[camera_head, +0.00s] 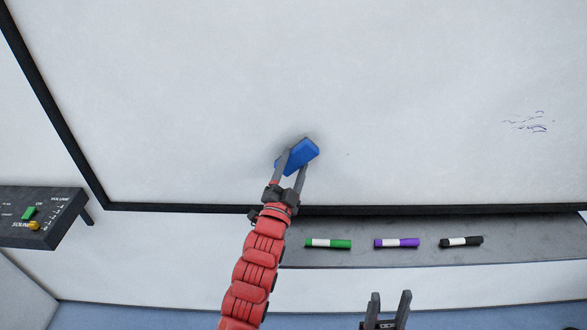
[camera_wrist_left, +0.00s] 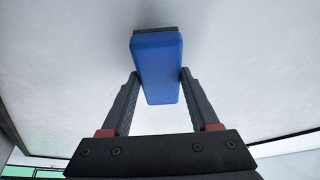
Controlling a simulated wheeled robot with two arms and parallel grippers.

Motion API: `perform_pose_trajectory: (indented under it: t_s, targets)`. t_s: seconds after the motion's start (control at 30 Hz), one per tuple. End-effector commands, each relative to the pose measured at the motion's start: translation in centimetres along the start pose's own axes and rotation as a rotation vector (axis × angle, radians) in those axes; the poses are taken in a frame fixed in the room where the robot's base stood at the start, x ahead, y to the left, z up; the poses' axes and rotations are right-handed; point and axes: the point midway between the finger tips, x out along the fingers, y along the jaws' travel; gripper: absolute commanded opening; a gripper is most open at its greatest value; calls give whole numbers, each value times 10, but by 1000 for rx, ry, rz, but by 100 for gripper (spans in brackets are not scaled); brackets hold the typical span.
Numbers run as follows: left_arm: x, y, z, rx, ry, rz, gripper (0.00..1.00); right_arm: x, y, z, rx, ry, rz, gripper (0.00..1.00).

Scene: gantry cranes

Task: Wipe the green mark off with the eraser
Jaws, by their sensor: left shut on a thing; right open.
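The blue eraser (camera_head: 304,153) is at the whiteboard (camera_head: 200,90), in the lower middle of its surface. My left gripper (camera_head: 292,168) is shut on it. In the left wrist view the eraser (camera_wrist_left: 158,66) sits between the two fingers (camera_wrist_left: 156,90), its dark pad facing the board; I cannot tell whether the pad touches. No green mark shows on the visible board. A faint tiny speck lies right of the eraser. My right gripper (camera_head: 388,308) is open and empty at the bottom edge, below the tray.
Purple scribbles (camera_head: 530,123) are on the board at the right. A grey tray (camera_head: 400,259) below the board holds a green marker (camera_head: 328,243), a purple marker (camera_head: 397,243) and a black marker (camera_head: 461,242). A dark control panel (camera_head: 50,208) with buttons juts out at the left.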

Motion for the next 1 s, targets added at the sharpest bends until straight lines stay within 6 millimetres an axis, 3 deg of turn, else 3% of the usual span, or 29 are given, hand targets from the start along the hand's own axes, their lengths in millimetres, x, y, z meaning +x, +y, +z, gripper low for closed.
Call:
perform_pose_trajectory:
  t_s: [1.0]
  targets:
    - [9,0,3,0,2,-1,17,-6,0,1,0,0,0,50]
